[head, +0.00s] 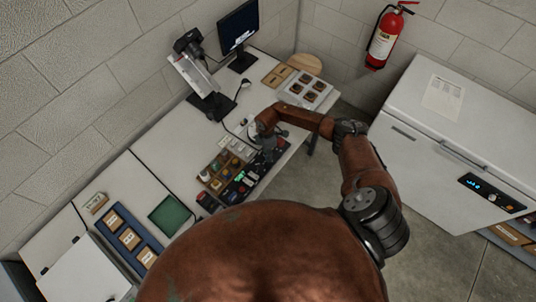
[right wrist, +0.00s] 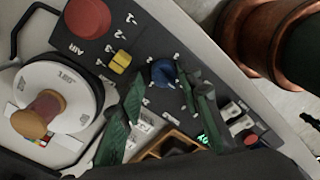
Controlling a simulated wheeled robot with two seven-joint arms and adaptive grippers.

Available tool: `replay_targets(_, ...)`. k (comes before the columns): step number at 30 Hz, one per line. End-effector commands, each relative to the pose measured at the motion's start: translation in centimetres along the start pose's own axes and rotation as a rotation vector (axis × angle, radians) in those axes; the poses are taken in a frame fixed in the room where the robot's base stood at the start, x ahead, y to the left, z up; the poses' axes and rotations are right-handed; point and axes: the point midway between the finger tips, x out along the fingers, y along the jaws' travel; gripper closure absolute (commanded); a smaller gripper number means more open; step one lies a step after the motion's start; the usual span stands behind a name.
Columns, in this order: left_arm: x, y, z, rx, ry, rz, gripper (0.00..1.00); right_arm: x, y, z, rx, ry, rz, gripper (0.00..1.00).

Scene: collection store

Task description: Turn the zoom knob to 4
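A dark control panel (right wrist: 140,45) fills the upper part of the right wrist view. It has a blue knob (right wrist: 163,72) with small numbers around it and a yellow knob (right wrist: 120,62) with numbers beside it. I cannot read a zoom label or either setting. My right gripper (right wrist: 170,92) is open, its two green fingers pointing at the panel on either side of the blue knob. I cannot tell whether they touch it. In the head view the right gripper (head: 270,149) is over the panel at the table's front edge. My left gripper is not in view.
A red button (right wrist: 87,18) and a white round stand (right wrist: 75,85) holding an orange-brown piece (right wrist: 40,115) are close to the gripper. A wooden compartment tray (head: 213,180) lies beside the panel. A monitor (head: 238,27) and a white chest freezer (head: 420,135) stand further off.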

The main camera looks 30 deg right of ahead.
Motion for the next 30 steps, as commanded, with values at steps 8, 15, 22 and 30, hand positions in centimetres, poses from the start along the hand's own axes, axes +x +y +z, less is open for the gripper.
replay_targets(8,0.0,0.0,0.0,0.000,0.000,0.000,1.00,0.2,-0.3,0.0,-0.002,-0.001,-0.006,0.60)
replay_targets(15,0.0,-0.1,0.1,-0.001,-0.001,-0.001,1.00,-1.2,-0.2,0.1,-0.003,-0.002,-0.005,0.60)
replay_targets(22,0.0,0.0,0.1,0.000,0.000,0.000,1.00,-5.8,-0.1,0.0,-0.003,-0.001,-0.002,0.60)
replay_targets(30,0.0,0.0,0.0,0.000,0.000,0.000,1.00,-10.4,-0.1,0.0,-0.003,-0.001,-0.003,0.60)
